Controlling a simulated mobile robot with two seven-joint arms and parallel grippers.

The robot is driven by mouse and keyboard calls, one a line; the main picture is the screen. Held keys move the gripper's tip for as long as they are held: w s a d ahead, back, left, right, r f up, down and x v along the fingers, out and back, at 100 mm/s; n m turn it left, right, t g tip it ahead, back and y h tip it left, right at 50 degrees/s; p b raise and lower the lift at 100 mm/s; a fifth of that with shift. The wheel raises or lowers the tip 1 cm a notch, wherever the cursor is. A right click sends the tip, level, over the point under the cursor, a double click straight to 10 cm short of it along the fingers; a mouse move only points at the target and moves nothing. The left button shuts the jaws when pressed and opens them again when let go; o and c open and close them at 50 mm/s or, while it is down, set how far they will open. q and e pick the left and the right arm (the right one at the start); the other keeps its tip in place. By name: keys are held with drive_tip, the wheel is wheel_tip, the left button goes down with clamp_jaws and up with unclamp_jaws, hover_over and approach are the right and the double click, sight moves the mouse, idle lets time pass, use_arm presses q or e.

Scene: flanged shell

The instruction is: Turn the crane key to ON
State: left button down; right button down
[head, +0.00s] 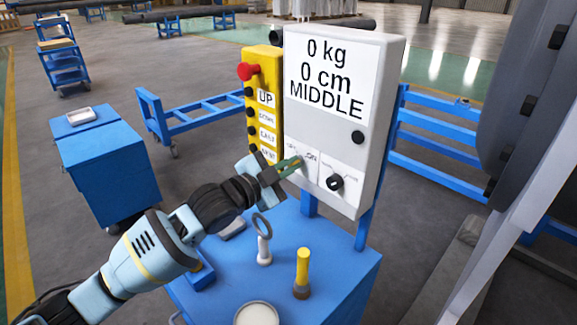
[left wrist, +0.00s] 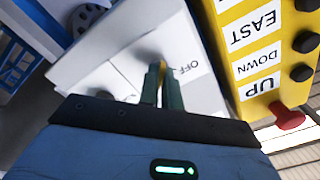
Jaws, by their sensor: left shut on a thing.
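The white control box (head: 364,90) stands on the blue cabinet and reads "0 kg", "0 cm", "MIDDLE". Its lower panel has OFF and ON labels by the key switch. My left gripper (head: 292,166) is at that switch, its green fingers shut on the crane key. Little of the key shows; a yellow sliver of the key (left wrist: 163,66) is visible between the fingers in the left wrist view, beside the OFF label (left wrist: 184,68). The key's turn angle cannot be told. A black selector knob (head: 335,183) sits to the right of the switch. My right gripper is out of view.
A yellow button pendant (head: 261,85) with a red knob hangs just left of the box. A magnifier-like ring tool (head: 263,240), a yellow-topped cylinder (head: 303,265) and a white round dish (head: 257,314) are on the blue cabinet (head: 345,262) below my arm.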

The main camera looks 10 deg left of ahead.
use_arm(q)
drive_tip(key=c, duration=1.6)
unclamp_jaws()
drive_tip(key=shift+s, duration=0.1)
drive_tip(key=shift+v, duration=3.8)
drive_tip(key=shift+a, duration=0.1)
